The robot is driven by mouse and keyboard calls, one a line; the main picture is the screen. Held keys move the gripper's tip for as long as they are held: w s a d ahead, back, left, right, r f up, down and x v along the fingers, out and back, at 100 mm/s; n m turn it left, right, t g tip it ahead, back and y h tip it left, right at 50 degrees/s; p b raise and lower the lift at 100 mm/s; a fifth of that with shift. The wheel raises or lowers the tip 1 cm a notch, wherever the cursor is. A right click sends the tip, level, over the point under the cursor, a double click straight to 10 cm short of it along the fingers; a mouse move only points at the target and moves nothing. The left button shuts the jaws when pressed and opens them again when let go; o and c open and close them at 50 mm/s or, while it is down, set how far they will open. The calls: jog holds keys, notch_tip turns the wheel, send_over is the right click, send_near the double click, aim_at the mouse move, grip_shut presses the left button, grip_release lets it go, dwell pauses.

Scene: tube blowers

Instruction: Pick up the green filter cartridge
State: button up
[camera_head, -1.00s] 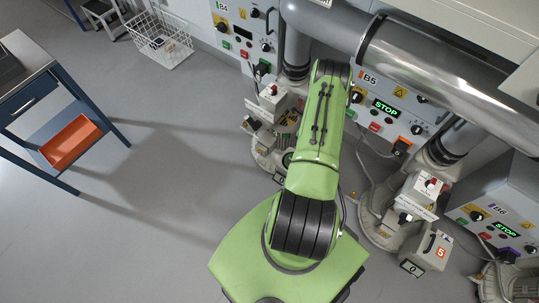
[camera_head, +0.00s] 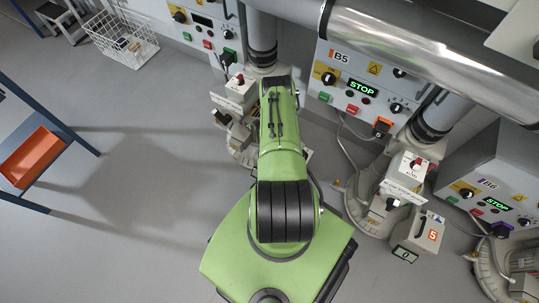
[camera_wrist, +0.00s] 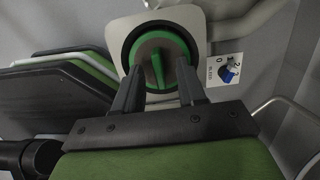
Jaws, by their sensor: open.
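The green filter cartridge (camera_wrist: 175,52) shows in the wrist view as a round green face with a raised grip bar. It sits inside a black ring on a pale housing plate. My gripper (camera_wrist: 160,78) is open, and its two dark fingers reach toward the cartridge, one on each side of the grip bar's lower end. I cannot tell whether they touch it. Nothing is held between the fingers. In the head view my arm covers the gripper, and I cannot make out the cartridge there.
A blue knob (camera_wrist: 229,70) on a numbered plate is right of the cartridge. A grey control box (camera_head: 345,75) labelled B5 and a metal pipe (camera_head: 420,50) stand right of my arm. A wire basket (camera_head: 122,38) and an orange tray (camera_head: 32,157) are left. Open floor lies between.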

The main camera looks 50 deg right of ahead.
jog(key=shift+r, duration=0.15)
jog(key=shift+c, duration=0.3)
grip_shut()
dwell(0.9)
